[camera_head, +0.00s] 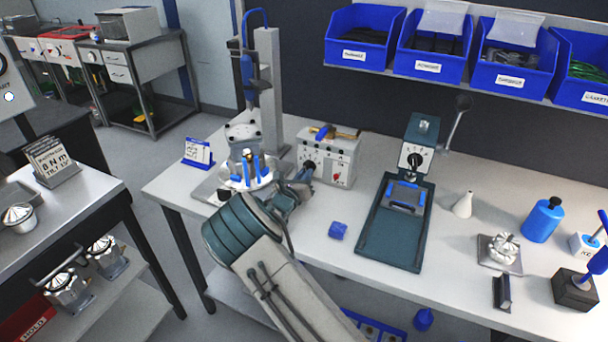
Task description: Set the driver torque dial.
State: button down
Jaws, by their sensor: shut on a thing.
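The grey driver control box (339,160) stands on the bench at the back, left of centre. Its front carries a dark dial (309,165) at the left with marks around it, and small red marks at the right. My gripper (305,174) is at this dial and shut on it; the arm and fingers partly cover it. I cannot read the dial's setting. A sign (52,161) on the left table reads "8 N m" in large print.
A round fixture (246,174) with blue clamps stands left of my gripper. A brass-coloured piece (347,133) lies on the box. Blue bins (365,37) hang above.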

jog(key=shift+r+n, duration=0.1)
jog(key=shift+n, duration=1)
jog(key=c, duration=1.5)
grip_release()
jog(key=shift+o, duration=0.2)
jog(key=b+v, duration=0.1)
jog(key=v, duration=1.3)
jog(key=shift+b, duration=0.3)
jog(key=shift+w, duration=0.1)
